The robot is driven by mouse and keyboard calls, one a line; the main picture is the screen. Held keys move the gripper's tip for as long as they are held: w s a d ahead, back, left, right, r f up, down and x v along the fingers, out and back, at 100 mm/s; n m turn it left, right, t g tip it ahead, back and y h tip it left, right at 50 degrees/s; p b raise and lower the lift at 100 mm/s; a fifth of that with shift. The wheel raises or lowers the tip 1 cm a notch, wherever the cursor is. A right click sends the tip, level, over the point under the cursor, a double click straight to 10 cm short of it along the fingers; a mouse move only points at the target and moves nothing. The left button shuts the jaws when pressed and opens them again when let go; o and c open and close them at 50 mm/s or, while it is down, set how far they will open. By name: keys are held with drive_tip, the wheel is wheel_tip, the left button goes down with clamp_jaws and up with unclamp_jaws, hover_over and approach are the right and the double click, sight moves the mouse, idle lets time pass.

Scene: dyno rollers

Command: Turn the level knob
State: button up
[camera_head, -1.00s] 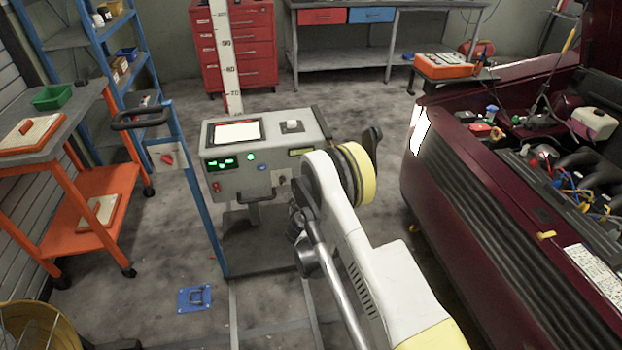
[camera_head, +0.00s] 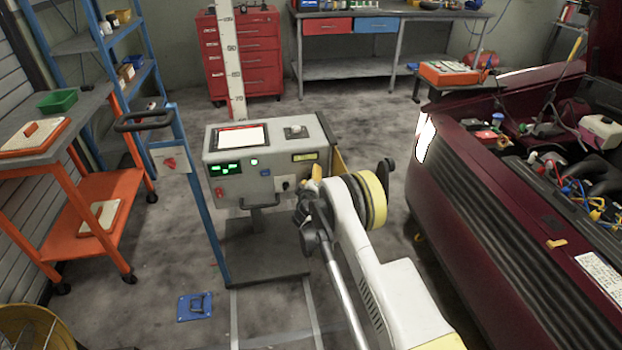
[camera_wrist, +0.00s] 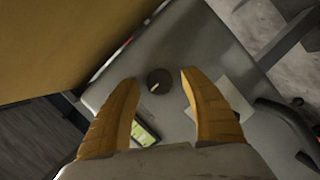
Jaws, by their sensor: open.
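The level knob (camera_wrist: 158,82) is a small dark round knob with a pale pointer mark, on a grey panel in the wrist view. My gripper (camera_wrist: 160,77) is open, with one yellow finger to each side of the knob. A gap shows between the knob and each finger; the depth to the panel is hard to judge. In the head view, the grey console (camera_head: 240,185) stands on a stand, with a green display and buttons on its front. My gripper (camera_head: 311,188) is at the right part of this front, partly hidden by my arm.
A yellow-labelled strip (camera_wrist: 146,134) lies below the knob in the wrist view. The dark red car (camera_head: 470,190) stands close on the right. An orange cart (camera_head: 100,215) is at the left, and a blue plate (camera_head: 194,306) lies on the floor.

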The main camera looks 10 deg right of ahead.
clamp_jaws()
idle(0.3)
drive_tip(key=shift+d+r+m+g+y, duration=0.15)
drive_tip(key=shift+m+y, duration=0.85)
drive_tip(key=shift+m, duration=0.75)
drive_tip(key=shift+d+f+m+g+y, duration=0.1)
drive_tip(key=shift+m+y, duration=0.9)
drive_tip(key=shift+m, duration=0.8)
drive_tip(key=shift+d+r+m+g+y, duration=0.15)
drive_tip(key=shift+m+y, duration=0.85)
drive_tip(key=shift+m, duration=0.75)
drive_tip(key=shift+f, duration=0.1)
